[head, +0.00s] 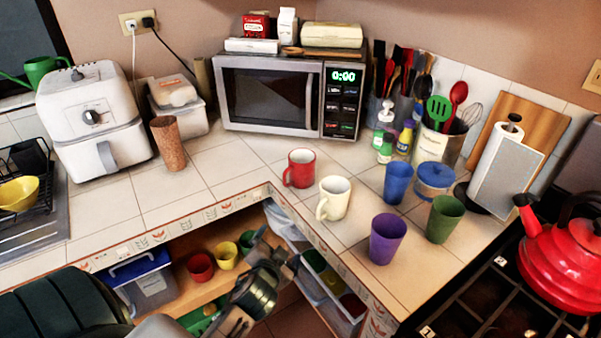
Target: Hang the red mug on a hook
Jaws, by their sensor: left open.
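The red mug (301,168) stands upright on the tiled counter, in front of the microwave, with its handle on the left side. A cream mug (336,198) stands close in front of it, to the right. My left gripper (277,249) is open and empty, in front of the counter's edge. It is below and left of the red mug in the picture and apart from it. No hook can be made out. My right gripper is not in view.
Blue, purple (386,238) and green cups stand right of the mugs. The microwave (268,95) is behind. A red kettle (563,262) sits on the stove at right. Shelves below the counter hold small pots (200,267) and bins.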

